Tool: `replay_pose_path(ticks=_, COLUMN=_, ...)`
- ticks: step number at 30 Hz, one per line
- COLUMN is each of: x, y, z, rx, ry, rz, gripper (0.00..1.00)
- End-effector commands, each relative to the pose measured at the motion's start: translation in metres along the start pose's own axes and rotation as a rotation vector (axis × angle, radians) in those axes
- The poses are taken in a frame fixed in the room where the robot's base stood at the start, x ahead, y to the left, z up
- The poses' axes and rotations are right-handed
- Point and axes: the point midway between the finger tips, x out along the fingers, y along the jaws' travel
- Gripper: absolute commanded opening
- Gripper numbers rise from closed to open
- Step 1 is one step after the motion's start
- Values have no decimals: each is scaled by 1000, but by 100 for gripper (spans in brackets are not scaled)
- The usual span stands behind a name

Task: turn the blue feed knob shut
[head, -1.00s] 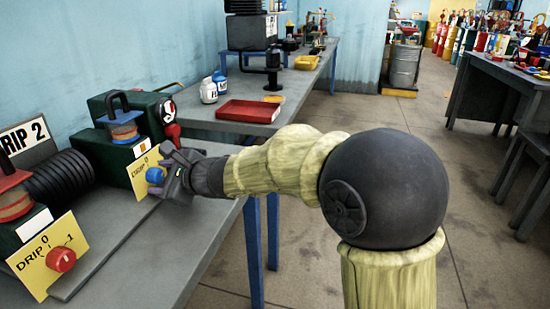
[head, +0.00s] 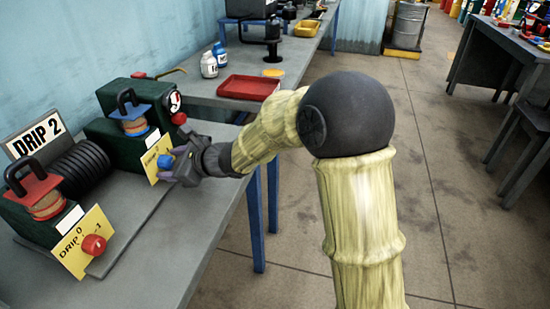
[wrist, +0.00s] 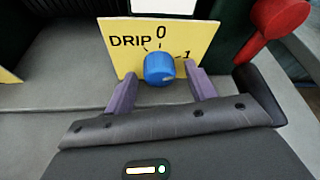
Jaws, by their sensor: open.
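The blue knob (head: 165,160) sits on a yellow DRIP plate on the dark green unit at the back of the bench. In the wrist view the blue knob (wrist: 159,68) shows between the tips of my gripper's purple fingers (wrist: 162,76). The fingers are open, one on each side, with visible gaps; contact is not visible. The yellow plate (wrist: 190,33) is marked 0 at the top and 1 at the right. A pale mark shows low on the knob's right side. In the head view my gripper (head: 171,168) is just right of the knob.
A red knob (head: 93,245) on another yellow plate is nearer on the bench. The DRIP 2 sign (head: 34,138) and black coil (head: 80,168) stand at left. A red ball-ended lever (wrist: 285,17) is right of the plate. A red tray (head: 248,88) lies behind.

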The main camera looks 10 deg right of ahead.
Motion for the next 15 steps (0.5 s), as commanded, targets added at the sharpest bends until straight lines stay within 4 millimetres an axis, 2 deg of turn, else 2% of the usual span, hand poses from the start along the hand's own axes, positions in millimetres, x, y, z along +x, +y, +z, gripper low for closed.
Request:
replay_pose_path(ticks=1, x=-2, y=-2, z=4, rx=16, ry=1, rz=7, gripper=56)
replay_pose_path(ticks=15, x=-2, y=-2, z=4, rx=152, ry=1, rz=63, gripper=56)
